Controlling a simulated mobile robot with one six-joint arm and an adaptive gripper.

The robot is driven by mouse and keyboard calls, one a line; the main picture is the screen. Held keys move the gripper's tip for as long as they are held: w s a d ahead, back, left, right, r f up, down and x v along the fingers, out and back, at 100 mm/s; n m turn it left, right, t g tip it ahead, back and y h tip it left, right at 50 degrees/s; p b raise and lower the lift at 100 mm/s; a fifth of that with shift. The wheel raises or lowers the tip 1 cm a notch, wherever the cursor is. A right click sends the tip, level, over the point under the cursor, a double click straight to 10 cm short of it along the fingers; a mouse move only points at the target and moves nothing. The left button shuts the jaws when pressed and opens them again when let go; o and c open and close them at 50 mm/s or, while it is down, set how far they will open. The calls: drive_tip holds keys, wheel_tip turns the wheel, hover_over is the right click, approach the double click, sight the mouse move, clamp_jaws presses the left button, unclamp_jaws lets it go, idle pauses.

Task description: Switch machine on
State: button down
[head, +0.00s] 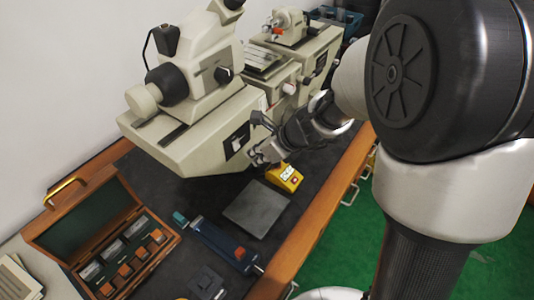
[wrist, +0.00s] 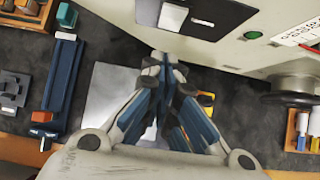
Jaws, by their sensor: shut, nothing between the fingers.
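The machine (head: 190,120) is a large beige measuring instrument on the dark bench top. A black panel (head: 236,141) with a pale switch sits on its front face. In the wrist view the black panel (wrist: 215,14) is at the top edge, with the white switch (wrist: 172,17) on it. A small green button (wrist: 252,35) shows on the beige face to its right. My gripper (head: 260,157) is shut and empty, just in front of and below the panel. In the wrist view its fingertips (wrist: 163,60) point up toward the switch, apparently apart from it.
A grey plate (head: 256,207), a blue tool (head: 215,240) and an open wooden case (head: 75,225) of blocks lie on the bench. A wooden edge (head: 325,210) bounds the bench.

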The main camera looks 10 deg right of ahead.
sight(236, 145)
drive_tip(key=shift+w+a, duration=0.95)
drive_tip(key=shift+a, duration=0.05)
drive_tip(key=shift+w+a+f, duration=0.2)
drive_tip(key=shift+w, duration=0.05)
drive_tip(key=shift+r, duration=0.15)
drive_tip(key=shift+r+p, duration=0.75)
drive_tip(key=shift+p, duration=0.05)
